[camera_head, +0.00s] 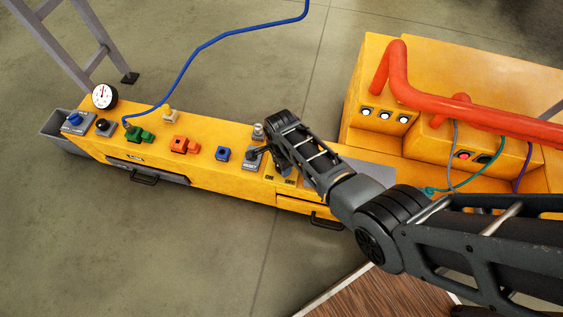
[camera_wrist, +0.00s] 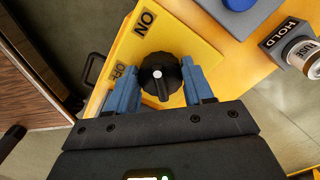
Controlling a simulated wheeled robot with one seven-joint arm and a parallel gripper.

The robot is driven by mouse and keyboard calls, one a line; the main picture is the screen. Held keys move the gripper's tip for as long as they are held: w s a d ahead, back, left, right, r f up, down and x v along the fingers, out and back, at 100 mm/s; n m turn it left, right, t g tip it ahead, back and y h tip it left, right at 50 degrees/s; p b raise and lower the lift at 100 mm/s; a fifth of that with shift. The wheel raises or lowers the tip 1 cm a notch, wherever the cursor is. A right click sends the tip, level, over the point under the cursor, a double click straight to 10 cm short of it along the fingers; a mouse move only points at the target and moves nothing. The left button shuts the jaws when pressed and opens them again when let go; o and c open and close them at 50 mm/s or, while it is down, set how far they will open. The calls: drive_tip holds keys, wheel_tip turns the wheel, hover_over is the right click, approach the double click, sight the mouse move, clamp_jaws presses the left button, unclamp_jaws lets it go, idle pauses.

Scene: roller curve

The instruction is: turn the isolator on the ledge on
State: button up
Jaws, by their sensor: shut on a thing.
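The isolator is a round black knob (camera_wrist: 160,72) with a white mark on a yellow plate (camera_wrist: 190,40) in the wrist view. An ON label (camera_wrist: 146,23) lies above the knob in the picture and an OFF label (camera_wrist: 122,78) to its left. I cannot tell which label the knob points to. My gripper (camera_wrist: 161,90) has its blue fingers on either side of the knob, shut on it. In the head view my gripper (camera_head: 284,172) is down at the right part of the yellow ledge (camera_head: 215,178), and my wrist hides the knob.
A grey block (camera_wrist: 284,34) labelled HOLD with a fuse (camera_wrist: 308,62) stands close right in the wrist view. The ledge also carries a blue button (camera_head: 222,153), orange blocks (camera_head: 184,145), green blocks (camera_head: 139,134) and a gauge (camera_head: 105,96). Thick red pipes (camera_head: 400,78) stand at the right.

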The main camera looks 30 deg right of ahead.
drive_tip(key=o, duration=1)
drive_tip(key=shift+o, duration=0.2)
drive_tip(key=shift+r+p, duration=1.7)
drive_tip(key=shift+r, duration=2.2)
